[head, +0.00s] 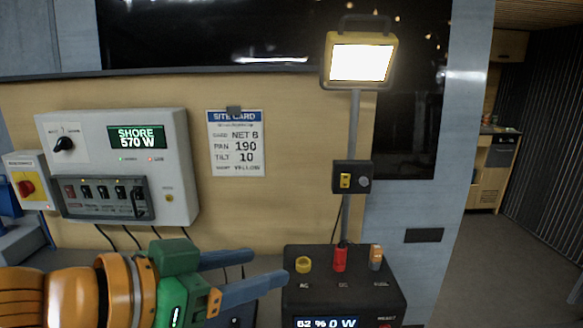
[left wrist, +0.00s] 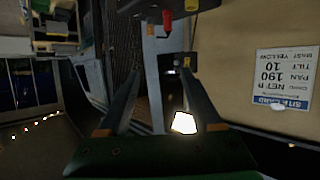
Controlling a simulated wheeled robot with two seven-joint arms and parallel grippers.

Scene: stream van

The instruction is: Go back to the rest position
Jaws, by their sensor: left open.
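My left gripper (head: 268,272) reaches in from the lower left in the head view, its two blue-grey fingers apart and nothing between them. It is in front of the counter, just left of the black power station (head: 340,285), whose display reads 62 % and 0 W. In the left wrist view the spread fingers of my left gripper (left wrist: 160,88) show with an empty gap; the picture is upside down. My right gripper is not in view.
A control panel (head: 180,160) reading SHORE 570 W is on the wall, beside a site card (head: 236,160). A lit work lamp (head: 360,62) stands on a pole behind the power station, with a small switch box (head: 352,178). Open floor (head: 490,265) lies at the right.

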